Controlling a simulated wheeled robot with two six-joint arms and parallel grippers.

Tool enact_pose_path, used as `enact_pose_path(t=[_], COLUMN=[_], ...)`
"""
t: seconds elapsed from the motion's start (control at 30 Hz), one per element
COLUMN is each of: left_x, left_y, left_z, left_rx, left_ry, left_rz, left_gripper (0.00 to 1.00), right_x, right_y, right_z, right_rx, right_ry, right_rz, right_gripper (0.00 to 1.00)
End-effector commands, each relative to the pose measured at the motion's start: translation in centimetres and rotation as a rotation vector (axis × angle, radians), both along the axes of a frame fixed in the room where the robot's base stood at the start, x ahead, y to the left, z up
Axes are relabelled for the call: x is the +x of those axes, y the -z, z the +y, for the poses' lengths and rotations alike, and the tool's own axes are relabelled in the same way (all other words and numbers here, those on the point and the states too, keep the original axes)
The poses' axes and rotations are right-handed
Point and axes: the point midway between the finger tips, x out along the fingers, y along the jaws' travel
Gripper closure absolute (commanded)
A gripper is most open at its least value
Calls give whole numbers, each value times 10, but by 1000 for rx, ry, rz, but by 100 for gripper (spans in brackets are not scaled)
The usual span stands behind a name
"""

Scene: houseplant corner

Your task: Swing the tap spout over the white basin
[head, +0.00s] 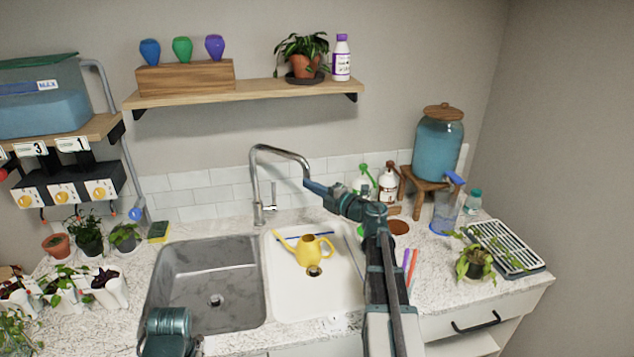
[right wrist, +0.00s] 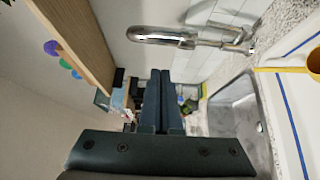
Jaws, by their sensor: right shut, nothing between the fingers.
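The chrome tap (head: 253,172) stands behind the two sinks, near their divider. Its spout arches to the right, its end on the side of the white basin (head: 290,300). My right gripper (head: 308,184) is shut and empty, its tips close by the spout's end; touching or apart is unclear in the head view. In the right wrist view the shut fingers (right wrist: 160,100) show a gap to the chrome spout (right wrist: 165,36). My left gripper is not in view; only a part of my left arm shows at the bottom.
A yellow watering can (head: 311,249) stands in the white basin. The steel basin (head: 190,285) on the left is empty. A wooden shelf (head: 240,92) hangs above the tap. Spray bottles (head: 387,184) and a glass dispenser (head: 438,148) stand at the back right.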

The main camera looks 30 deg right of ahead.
Motion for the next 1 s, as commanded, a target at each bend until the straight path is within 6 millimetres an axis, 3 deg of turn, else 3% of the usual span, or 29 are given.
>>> enact_pose_path(t=[0.5, 1.0], left_x=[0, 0], left_y=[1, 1], left_z=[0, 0], left_rx=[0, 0], left_ry=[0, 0], left_rz=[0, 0], left_gripper=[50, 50], right_x=[-41, -46], right_y=[1, 1], right_z=[-66, -73], right_rx=[0, 0], right_ry=[-2, -5], right_rz=[1, 1], right_gripper=[100, 100])
